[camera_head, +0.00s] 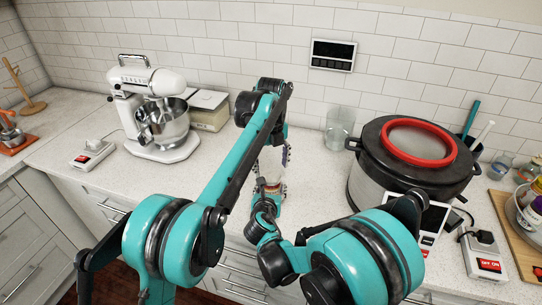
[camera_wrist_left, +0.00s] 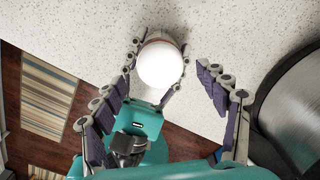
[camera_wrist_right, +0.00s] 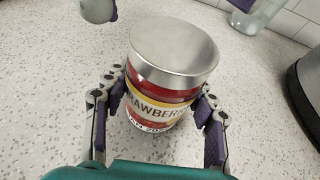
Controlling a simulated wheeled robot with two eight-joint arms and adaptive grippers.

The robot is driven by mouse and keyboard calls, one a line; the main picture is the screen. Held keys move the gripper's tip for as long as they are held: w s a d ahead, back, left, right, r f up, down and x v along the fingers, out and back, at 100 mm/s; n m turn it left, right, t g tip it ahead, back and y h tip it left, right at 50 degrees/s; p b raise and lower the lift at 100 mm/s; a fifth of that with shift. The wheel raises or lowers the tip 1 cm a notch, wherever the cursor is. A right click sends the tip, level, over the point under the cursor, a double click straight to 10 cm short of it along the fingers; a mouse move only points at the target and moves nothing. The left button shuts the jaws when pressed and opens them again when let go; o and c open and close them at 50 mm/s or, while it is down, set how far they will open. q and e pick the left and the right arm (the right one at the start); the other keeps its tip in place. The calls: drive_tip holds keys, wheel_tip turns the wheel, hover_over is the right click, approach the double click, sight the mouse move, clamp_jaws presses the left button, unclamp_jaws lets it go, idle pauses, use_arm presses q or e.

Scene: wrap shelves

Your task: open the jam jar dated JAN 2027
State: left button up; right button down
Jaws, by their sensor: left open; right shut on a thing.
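The jam jar (camera_wrist_right: 160,95) has a silver lid (camera_wrist_right: 175,48) and a red and yellow strawberry label. The date reads JAN 202 with its last digit unclear in the right wrist view. The jar stands upright on the counter, mostly hidden by my arms in the head view. My right gripper (camera_wrist_right: 162,100) is shut around the jar's body, one finger on each side. My left gripper (camera_wrist_left: 163,80) is open above the jar. Its fingers are spread wide on either side of the lid, which looks pale and round in the left wrist view, and do not touch it.
A white stand mixer (camera_head: 150,105) and a red-switch box (camera_head: 93,154) are at the left. The counter between is mostly clear.

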sight(271, 177)
use_arm(q)
drive_tip(key=shift+f, duration=1.45)
